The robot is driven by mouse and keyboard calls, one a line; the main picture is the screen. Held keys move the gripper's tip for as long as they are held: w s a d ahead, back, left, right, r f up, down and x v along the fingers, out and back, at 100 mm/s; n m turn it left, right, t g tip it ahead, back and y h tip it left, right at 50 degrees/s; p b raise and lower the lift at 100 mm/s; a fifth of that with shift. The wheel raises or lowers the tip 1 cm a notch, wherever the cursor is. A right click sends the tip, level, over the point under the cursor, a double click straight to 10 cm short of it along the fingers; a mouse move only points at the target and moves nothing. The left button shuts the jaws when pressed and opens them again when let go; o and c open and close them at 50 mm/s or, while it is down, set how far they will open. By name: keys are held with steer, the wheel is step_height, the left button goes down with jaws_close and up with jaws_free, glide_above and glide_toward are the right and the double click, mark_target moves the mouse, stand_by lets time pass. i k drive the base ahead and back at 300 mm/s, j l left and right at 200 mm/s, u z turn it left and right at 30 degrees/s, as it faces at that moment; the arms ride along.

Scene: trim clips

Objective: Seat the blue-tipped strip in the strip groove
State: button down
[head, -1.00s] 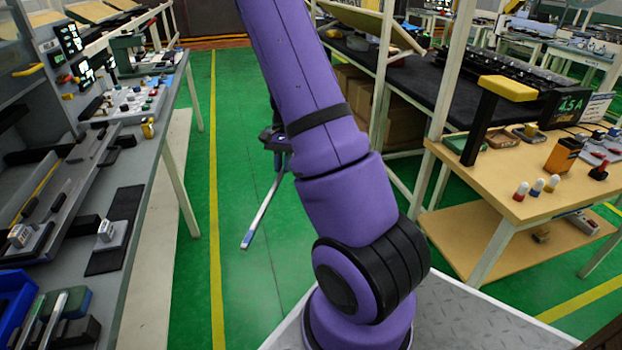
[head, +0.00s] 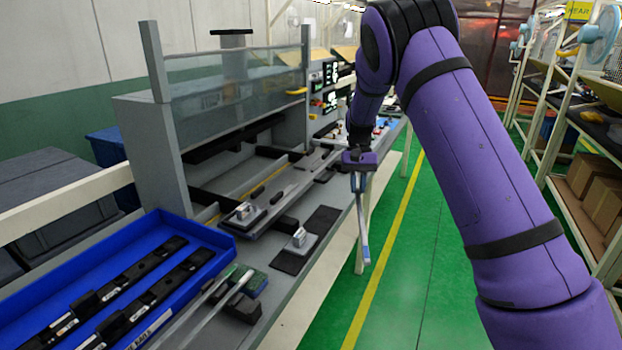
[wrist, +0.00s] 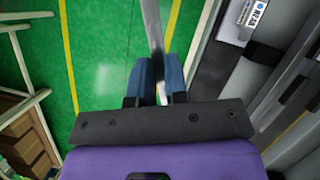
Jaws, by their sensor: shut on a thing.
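My gripper (head: 359,178) is shut on a slim grey strip (head: 362,225), which hangs down from the jaws, slightly tilted, with a bluish lower end. In the head view it hangs by the bench's right edge, apparently over the green floor. In the wrist view, my gripper's blue fingers (wrist: 159,78) close on the strip (wrist: 151,25), which runs out past the top of the picture. A long grey fixture (head: 262,222) lies on the bench to the left of the gripper. I cannot clearly make out the strip groove.
A blue tray (head: 222,240) with black bars stands at the lower left. Two more strips (head: 222,305) rest beside it on small blocks. A small grey block (head: 299,238) sits on a black mat (head: 322,222). The green aisle (head: 415,260) is open; shelving (head: 575,150) stands at right.

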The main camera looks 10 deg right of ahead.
mark_target(302, 176)
steer(key=i+l+u, duration=0.35)
steer(key=l, duration=0.5)
steer(key=i+l+u, duration=0.4)
steer(key=l, duration=0.55)
steer(key=i+l+u, duration=0.1)
steer(key=l+u, duration=0.25)
steer(key=l, duration=0.65)
steer(key=l+u, duration=0.4)
steer(key=l, duration=0.65)
